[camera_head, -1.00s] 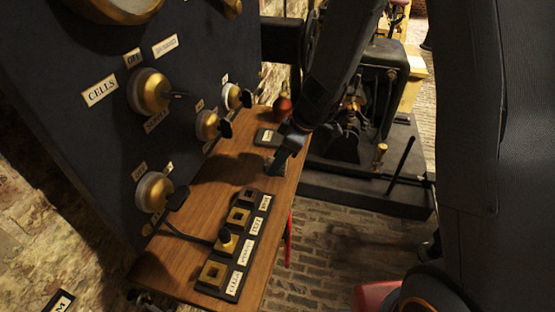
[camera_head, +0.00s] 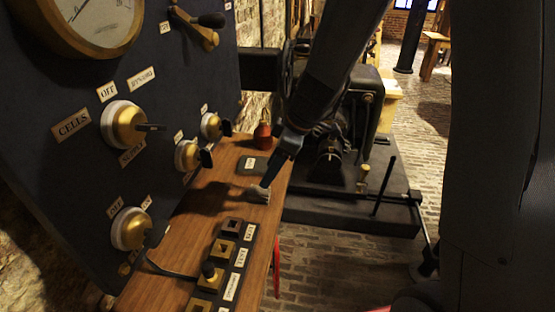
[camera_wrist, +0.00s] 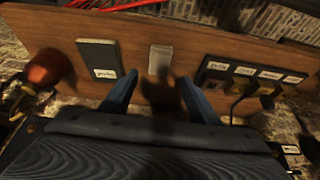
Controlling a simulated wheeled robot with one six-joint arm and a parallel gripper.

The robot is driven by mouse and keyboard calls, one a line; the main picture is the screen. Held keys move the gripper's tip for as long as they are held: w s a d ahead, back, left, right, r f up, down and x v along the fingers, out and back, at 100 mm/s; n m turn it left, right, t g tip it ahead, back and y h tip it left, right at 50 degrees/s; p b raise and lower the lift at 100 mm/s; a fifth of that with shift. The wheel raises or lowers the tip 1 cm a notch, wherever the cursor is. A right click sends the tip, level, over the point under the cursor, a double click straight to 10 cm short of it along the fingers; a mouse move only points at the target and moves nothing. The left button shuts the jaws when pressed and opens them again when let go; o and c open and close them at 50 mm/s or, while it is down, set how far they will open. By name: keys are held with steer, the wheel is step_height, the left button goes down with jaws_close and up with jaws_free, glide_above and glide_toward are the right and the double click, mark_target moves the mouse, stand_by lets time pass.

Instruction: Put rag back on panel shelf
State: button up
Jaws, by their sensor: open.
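The rag looks like a small light grey folded piece (camera_head: 257,194) lying on the wooden panel shelf (camera_head: 213,205), beside a dark labelled pad (camera_head: 250,166). In the wrist view the rag (camera_wrist: 160,60) lies on the shelf board beyond my fingertips, roughly centred between them. My gripper (camera_head: 266,184) is above the shelf, close to the rag. In the wrist view its two blue fingers (camera_wrist: 158,84) are spread apart with nothing between them. Whether a fingertip touches the rag cannot be told.
A black strip of labelled sockets (camera_head: 228,262), with a cable plugged in, lies nearer on the shelf. A red bottle-like thing (camera_head: 262,135) stands at the far end. The dark panel with brass knobs (camera_head: 124,126) rises at left. A machine (camera_head: 350,130) stands beyond.

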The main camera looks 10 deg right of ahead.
steer(key=s+d+m+h, duration=0.4)
steer(key=s+d+m, duration=0.7)
steer(key=s+m, duration=0.3)
steer(key=shift+d+h+b, duration=0.3)
steer(key=shift+d, duration=0.1)
